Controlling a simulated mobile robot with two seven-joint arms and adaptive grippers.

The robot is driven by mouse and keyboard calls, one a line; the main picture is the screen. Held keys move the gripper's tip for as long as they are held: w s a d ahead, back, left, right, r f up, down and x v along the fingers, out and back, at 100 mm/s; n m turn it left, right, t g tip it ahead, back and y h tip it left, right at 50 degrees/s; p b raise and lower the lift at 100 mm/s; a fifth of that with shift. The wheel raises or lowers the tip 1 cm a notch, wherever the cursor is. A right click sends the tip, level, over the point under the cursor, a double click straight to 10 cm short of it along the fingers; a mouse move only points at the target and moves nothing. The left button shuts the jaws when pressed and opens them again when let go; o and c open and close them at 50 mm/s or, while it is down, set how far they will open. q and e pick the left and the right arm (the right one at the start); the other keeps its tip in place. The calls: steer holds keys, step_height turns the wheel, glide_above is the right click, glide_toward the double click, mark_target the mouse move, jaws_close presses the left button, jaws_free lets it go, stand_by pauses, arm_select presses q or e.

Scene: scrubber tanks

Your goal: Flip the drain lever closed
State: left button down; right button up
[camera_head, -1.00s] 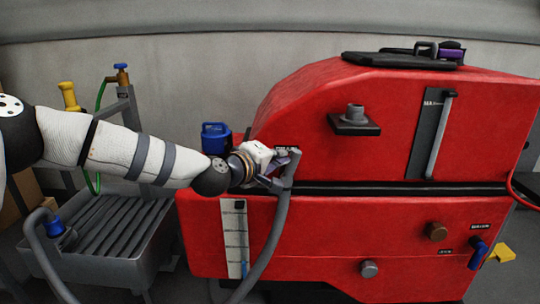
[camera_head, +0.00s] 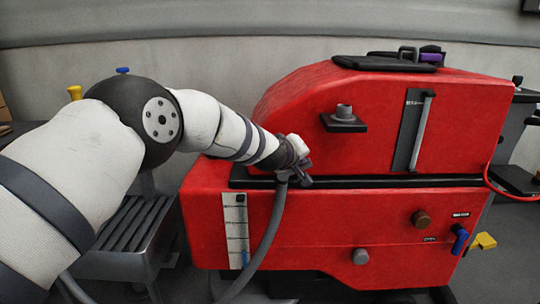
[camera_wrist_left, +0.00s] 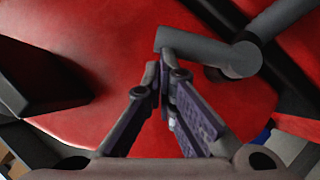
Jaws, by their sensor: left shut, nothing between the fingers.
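A blue lever (camera_head: 460,241) sits low on the right of the red machine (camera_head: 330,215), under a small label. A yellow handle (camera_head: 484,241) sticks out just right of it. I cannot read which is the drain lever. My left gripper (camera_head: 299,179) is at the machine's left part, by the upper end of a grey hose (camera_head: 268,240), far left of both levers. In the left wrist view its purple-padded fingers (camera_wrist_left: 165,72) are shut and empty, close to a grey elbow fitting (camera_wrist_left: 205,48). I cannot tell whether they touch it. My right gripper is out of view.
A brown knob (camera_head: 421,219) and a grey knob (camera_head: 360,256) are on the machine's lower front. A shelf with a fitting (camera_head: 344,120) juts out above. A dark stand (camera_head: 520,180) is at right.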

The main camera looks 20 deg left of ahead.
mark_target(309, 163)
arm_select(q)
steer(key=shift+w+d+f+b, duration=0.15)
steer(key=shift+d+f+b, duration=0.05)
steer(key=shift+d+f, duration=0.4)
steer(key=shift+w+d+f+b, duration=0.2)
steer(key=shift+d+f, duration=0.25)
steer(key=shift+f, duration=0.15)
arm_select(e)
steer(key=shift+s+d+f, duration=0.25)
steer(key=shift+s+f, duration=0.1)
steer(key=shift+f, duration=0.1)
